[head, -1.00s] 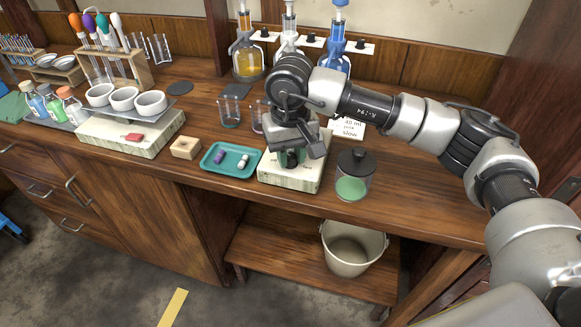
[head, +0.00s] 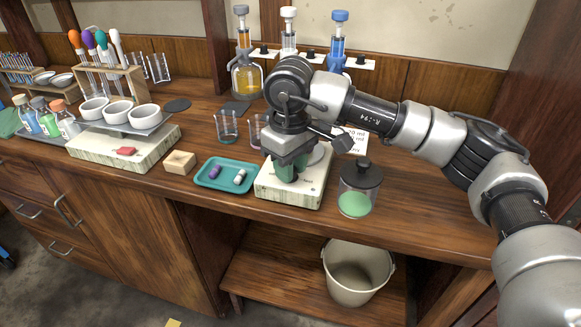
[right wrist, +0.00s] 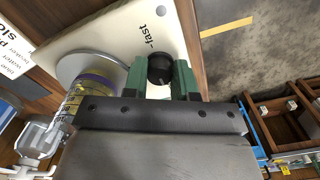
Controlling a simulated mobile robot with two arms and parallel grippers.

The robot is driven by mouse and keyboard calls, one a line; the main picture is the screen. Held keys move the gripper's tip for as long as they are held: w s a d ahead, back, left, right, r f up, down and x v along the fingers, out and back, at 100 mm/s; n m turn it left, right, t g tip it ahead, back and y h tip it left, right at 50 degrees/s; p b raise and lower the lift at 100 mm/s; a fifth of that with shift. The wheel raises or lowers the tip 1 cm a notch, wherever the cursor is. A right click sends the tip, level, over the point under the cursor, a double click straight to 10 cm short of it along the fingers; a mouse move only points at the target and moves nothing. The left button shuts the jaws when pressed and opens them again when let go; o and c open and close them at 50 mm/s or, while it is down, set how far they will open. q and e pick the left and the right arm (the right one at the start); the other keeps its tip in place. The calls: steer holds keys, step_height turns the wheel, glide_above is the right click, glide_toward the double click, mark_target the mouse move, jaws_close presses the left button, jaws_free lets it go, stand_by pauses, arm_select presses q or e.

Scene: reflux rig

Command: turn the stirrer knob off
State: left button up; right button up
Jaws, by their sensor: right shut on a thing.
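The stirrer (head: 298,194) is a pale box with a round grey plate on top, near the front of the bench. Its black knob (right wrist: 160,69) shows in the right wrist view beside the printed word "fast". My right gripper (head: 287,172) reaches down over the stirrer's front. In the right wrist view, its green fingers (right wrist: 161,78) are shut on the knob, one on each side. In the head view the fingers hide the knob. I cannot read the knob's setting. My left gripper is not in view.
A lidded jar with green contents (head: 357,192) stands close to the right of the stirrer. A teal tray (head: 222,187) with small vials lies just left. Beakers (head: 228,127) stand behind. A bucket (head: 356,274) sits on the lower shelf.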

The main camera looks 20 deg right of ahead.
steer(key=shift+r, duration=0.1)
steer(key=o, duration=0.9)
steer(key=shift+o, duration=0.2)
